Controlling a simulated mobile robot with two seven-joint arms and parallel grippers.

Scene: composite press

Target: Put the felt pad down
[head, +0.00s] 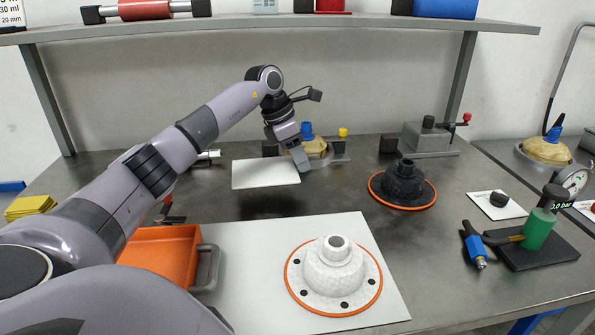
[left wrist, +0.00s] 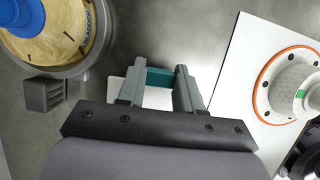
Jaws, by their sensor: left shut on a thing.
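A flat white rectangular pad, which I take for the felt pad (head: 262,175), shows in the head view at the far middle of the bench. A dark shadow lies on the bench in front of it, so it looks a little raised. My left gripper (head: 302,160) is at its right end. In the left wrist view my left gripper (left wrist: 159,76) is shut on a teal piece between the fingertips. White parts of the pad (left wrist: 157,98) show beside and between the fingers; the rest is hidden by the gripper. My right gripper is not in view.
A white sheet (head: 240,245) bears a white dome with an orange ring (head: 333,270). An orange tray (head: 165,255) stands at left. A black dome (head: 403,185) is at right; a yellow-topped round fixture (head: 317,147) stands behind my gripper. Bare bench lies between pad and sheet.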

